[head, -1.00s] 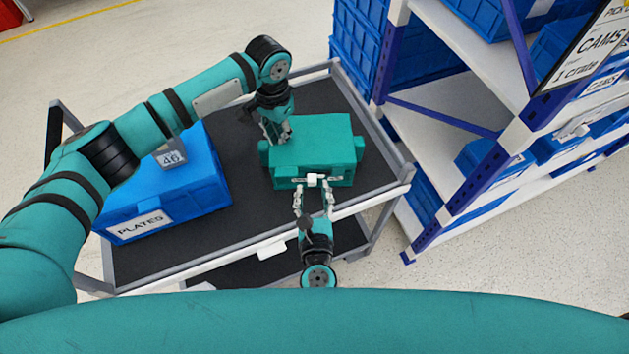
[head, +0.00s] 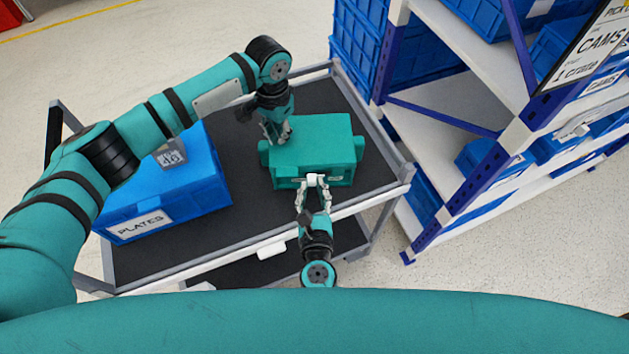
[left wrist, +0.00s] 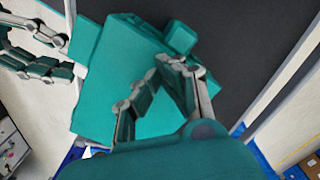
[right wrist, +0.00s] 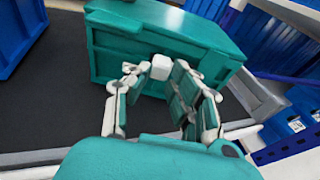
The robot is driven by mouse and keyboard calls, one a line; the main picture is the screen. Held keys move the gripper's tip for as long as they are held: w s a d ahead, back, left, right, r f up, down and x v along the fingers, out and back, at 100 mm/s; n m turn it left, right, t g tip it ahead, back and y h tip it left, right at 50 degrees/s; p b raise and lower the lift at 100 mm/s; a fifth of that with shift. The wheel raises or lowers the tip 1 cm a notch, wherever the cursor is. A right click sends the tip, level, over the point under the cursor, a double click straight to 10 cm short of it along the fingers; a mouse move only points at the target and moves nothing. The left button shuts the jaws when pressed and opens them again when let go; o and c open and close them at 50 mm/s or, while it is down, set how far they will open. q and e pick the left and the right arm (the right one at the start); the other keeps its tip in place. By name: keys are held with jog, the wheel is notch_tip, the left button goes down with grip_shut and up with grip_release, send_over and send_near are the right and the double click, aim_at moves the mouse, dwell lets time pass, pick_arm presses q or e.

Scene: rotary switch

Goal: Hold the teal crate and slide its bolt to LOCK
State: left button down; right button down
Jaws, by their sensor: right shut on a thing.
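The teal crate (head: 318,135) stands on the cart's dark top, a lug at each end. The bolt's white knob (head: 317,179) is on its front face, near the middle; it also shows in the right wrist view (right wrist: 162,67). Markings beside the bolt are too small to read. My right gripper (head: 315,184) is shut on the knob from the front. My left gripper (head: 279,137) is at the crate's upper left side. In the left wrist view its fingertips (left wrist: 157,68) are close together over the crate (left wrist: 120,65); whether they grip anything is unclear.
A rack (head: 440,110) with blue crates stands close on the right. The dark cart top (head: 235,255) is bare in front of the box.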

pick_arm(q)
jog(key=shift+s+a+f, duration=0.1)
jog(key=shift+s+f, duration=0.05)
jog(key=shift+f, duration=0.05)
pick_arm(e)
jog(key=shift+d, duration=1.35)
jog(key=c, duration=1.2)
grip_release()
jog(key=shift+s+d+r, duration=0.1)
jog(key=shift+s+r, duration=0.15)
jog(key=shift+s, duration=0.95)
jog(key=shift+s+r, duration=0.2)
jog(key=shift+s, duration=1)
pick_arm(q)
jog(key=shift+r, duration=0.1)
